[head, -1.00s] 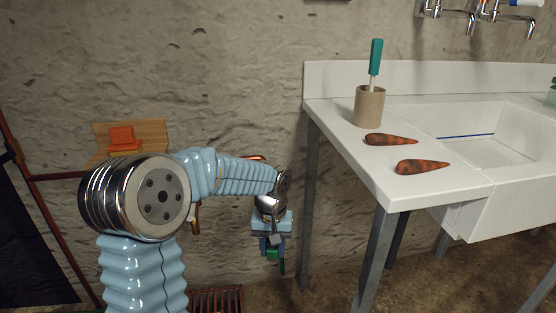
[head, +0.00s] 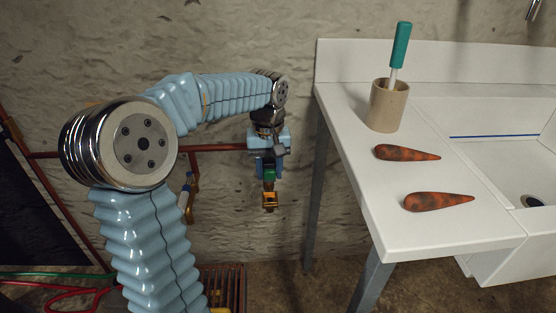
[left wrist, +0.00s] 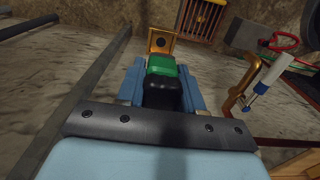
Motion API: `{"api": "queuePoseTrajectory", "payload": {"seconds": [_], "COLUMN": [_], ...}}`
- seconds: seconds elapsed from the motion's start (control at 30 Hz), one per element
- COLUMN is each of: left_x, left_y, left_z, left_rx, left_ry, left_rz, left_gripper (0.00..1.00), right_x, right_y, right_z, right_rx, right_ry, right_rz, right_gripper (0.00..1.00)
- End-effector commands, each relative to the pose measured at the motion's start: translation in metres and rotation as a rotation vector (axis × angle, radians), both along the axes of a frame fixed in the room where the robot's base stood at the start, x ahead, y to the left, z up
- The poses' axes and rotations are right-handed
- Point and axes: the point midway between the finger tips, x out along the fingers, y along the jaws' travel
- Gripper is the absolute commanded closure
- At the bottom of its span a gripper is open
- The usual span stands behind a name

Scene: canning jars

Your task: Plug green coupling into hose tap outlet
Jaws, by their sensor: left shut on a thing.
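My left gripper (head: 268,160) points down in front of the wall, left of the sink table. It is shut on the green coupling (head: 269,174), which also shows between the blue jaws in the left wrist view (left wrist: 162,66). A small yellow-orange piece (head: 270,200) shows just below the coupling; I cannot tell whether it is joined to it. The hose tap (head: 188,192), brass with a blue lever, hangs from a copper pipe to the left of my gripper, apart from the coupling. The tap is at the right in the left wrist view (left wrist: 250,88). My right gripper is not in view.
The white sink table (head: 440,240) stands at the right, with a cup (head: 388,106) and two mottled, carrot-shaped pieces (head: 438,202) on it. A floor grate (head: 225,288) lies below the tap. Red hose (head: 70,296) and green hose (head: 45,275) lie at lower left.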

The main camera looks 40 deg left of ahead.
Motion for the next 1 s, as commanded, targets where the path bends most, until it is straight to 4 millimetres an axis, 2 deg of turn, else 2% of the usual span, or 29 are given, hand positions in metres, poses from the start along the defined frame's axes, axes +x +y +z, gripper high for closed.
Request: {"api": "queuePoseTrajectory", "payload": {"seconds": [0.37,0.8,1.0], "left_x": [0.000,0.000,0.000], "left_y": [-0.001,-0.001,0.000], "left_z": [-0.003,-0.039,-0.046], "left_rx": [0.001,0.001,0.001], "left_ry": [-0.001,-0.001,-0.001], "left_rz": [-0.003,-0.002,-0.002], "left_gripper": [1.00,1.00,1.00], "right_x": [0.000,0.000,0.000], "right_y": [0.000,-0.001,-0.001], "right_z": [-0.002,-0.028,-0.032], "right_rx": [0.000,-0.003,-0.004], "right_ry": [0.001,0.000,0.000], "right_rz": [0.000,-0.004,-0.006], "right_gripper": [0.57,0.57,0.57]}}
